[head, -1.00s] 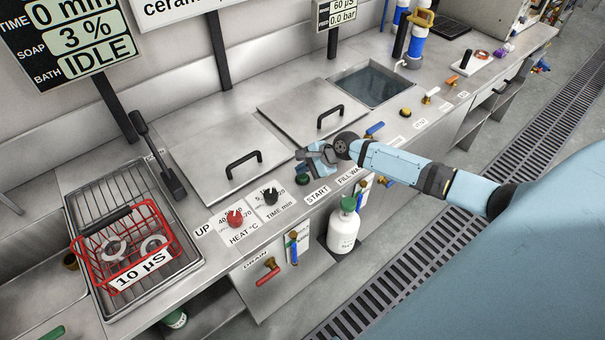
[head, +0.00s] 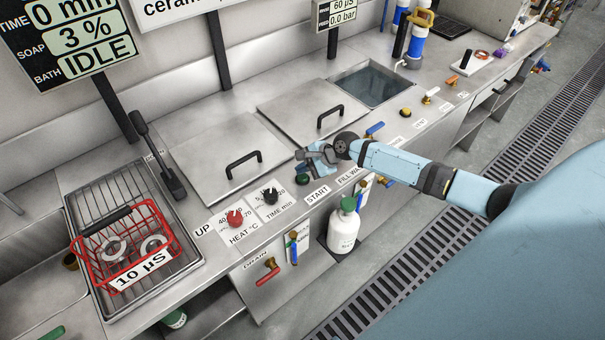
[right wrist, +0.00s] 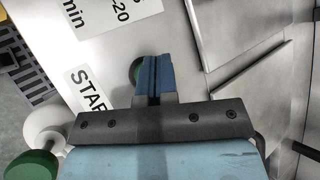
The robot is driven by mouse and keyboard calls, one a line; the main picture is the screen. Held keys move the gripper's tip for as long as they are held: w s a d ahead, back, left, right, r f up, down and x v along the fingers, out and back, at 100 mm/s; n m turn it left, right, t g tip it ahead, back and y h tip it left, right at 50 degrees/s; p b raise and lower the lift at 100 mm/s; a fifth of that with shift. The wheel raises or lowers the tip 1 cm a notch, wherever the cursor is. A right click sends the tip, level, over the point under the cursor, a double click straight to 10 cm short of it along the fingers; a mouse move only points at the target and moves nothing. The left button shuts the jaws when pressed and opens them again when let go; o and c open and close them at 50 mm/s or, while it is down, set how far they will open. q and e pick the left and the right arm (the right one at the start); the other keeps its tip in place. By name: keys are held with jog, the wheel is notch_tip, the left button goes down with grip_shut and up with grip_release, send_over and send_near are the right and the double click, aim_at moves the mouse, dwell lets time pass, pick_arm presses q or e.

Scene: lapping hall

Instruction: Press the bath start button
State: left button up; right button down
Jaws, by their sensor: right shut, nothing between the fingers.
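The dark green bath start button (head: 302,179) sits on the steel counter just above the START label (head: 317,195). My right gripper (head: 301,163) is over the counter beside the button, pointing down. In the right wrist view its blue fingers (right wrist: 153,76) are together and empty. They cover most of the green button (right wrist: 135,70), whose left edge shows behind them. I cannot tell whether the fingertips touch it. The display (head: 78,42) reads BATH IDLE. My left gripper is not in view.
A red heat knob (head: 234,218) and a black time knob (head: 270,195) stand left of the button. Steel lids with black handles (head: 244,164) lie behind. A red basket (head: 124,250) with rings stands on the left rack. A blue-handled valve (head: 375,129) is right of the gripper.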

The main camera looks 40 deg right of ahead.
aim_at(303, 177)
jog(key=shift+f, duration=0.15)
jog(key=shift+f, duration=0.3)
jog(key=shift+f, duration=0.5)
dwell(0.8)
jog(key=shift+r, duration=0.15)
jog(key=shift+r+p, duration=0.8)
jog(key=shift+p, duration=0.25)
notch_tip(303, 177, up, 5)
jog(key=p, duration=0.5)
jog(key=shift+p, duration=0.3)
